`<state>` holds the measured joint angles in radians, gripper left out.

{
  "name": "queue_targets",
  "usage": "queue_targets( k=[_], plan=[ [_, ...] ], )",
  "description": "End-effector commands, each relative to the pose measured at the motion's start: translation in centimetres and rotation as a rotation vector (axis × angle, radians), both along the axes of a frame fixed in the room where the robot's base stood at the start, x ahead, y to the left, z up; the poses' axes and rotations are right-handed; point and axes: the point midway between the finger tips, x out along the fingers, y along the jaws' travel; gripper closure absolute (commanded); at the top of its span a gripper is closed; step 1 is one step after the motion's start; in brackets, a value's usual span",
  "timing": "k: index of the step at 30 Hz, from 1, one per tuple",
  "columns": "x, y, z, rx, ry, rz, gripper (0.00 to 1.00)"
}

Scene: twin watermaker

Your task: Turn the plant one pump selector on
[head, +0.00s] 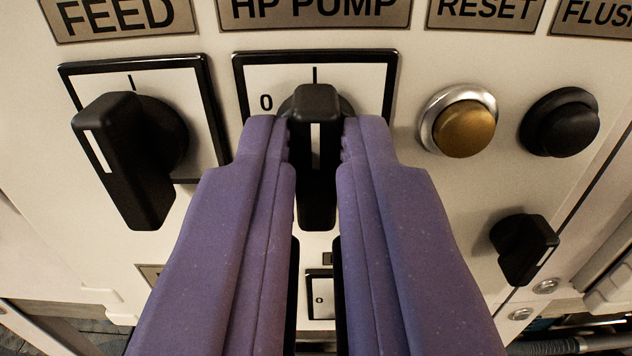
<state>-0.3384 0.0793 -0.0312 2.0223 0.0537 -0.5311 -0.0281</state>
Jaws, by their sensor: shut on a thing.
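The black selector under the HP PUMP label (317,12) is a rotary handle (317,100) with a white line on its face. It stands about upright, with the line close to the upper tick on its white plate (372,80); a "0" shows at the plate's left. My gripper (315,145) has its two purple fingers shut on this handle, one on each side. The fingers hide the lower part of the plate and most of the handle's sides. Whether this selector belongs to plant one cannot be read here.
Left is a second black selector (125,160) under the FEED label (118,15), its handle tilted. Right are an amber RESET button (465,128), a black button (562,122) and a small black knob (524,248). A small switch (320,295) shows between my fingers.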

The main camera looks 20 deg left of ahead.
Motion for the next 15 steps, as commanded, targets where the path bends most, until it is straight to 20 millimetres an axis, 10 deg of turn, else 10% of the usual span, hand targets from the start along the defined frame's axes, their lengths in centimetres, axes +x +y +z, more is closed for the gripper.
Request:
queue_targets(
  k=[2,6,15],
  plan=[
    [0.00,0.01,0.00,0.002,0.001,0.000,1.00],
    [0.00,0.01,0.01,0.001,0.000,0.000,0.62],
    [-0.15,-0.04,0.03,0.000,0.000,0.000,0.62]
  ],
)
